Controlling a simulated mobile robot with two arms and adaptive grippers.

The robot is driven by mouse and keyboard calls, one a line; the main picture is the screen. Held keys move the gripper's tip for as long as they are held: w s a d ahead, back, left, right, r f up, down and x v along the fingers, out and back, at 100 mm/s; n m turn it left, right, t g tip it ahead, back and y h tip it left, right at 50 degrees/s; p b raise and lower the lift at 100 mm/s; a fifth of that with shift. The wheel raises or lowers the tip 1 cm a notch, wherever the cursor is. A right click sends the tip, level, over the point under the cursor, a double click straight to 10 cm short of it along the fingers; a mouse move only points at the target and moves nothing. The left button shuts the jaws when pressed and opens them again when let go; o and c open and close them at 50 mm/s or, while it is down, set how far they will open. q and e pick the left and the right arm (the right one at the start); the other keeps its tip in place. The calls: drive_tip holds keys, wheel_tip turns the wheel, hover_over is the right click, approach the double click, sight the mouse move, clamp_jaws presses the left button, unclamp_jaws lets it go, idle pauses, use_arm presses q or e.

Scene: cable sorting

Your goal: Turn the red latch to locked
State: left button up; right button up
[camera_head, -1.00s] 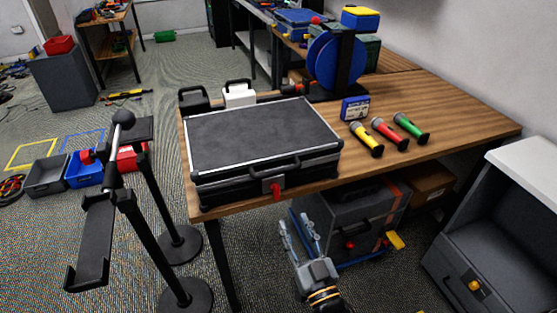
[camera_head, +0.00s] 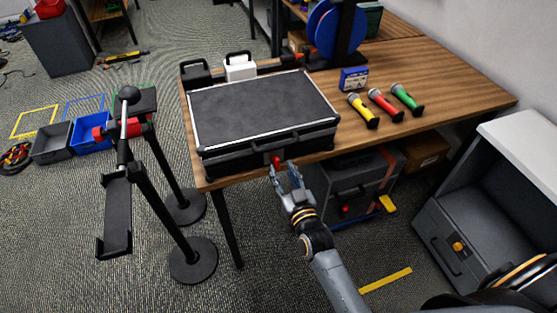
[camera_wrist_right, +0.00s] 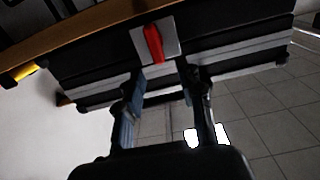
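The black case (camera_head: 262,105) with silver edges lies closed at the front of the wooden table. The red latch (camera_head: 276,161) sits on a pale plate on its front side. In the right wrist view the red latch (camera_wrist_right: 153,43) is a red lever, slightly tilted, on a silver plate. My right gripper (camera_head: 283,169) is just in front of the latch, at the table's front edge. In the right wrist view its two fingers (camera_wrist_right: 161,75) are apart, with nothing between them, and their tips are close to the plate. Contact cannot be told. My left gripper is not in view.
Yellow, red and green microphones (camera_head: 382,103) lie right of the case. A blue spool (camera_head: 337,28) stands behind. A black stand (camera_head: 117,215) is on the floor at left. A grey case (camera_head: 357,185) is under the table. An open grey cabinet (camera_head: 480,220) stands at right.

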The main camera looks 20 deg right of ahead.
sight(278, 161)
drive_tip(key=shift+w+a, duration=0.1)
drive_tip(key=shift+w, duration=1.85)
clamp_jaws()
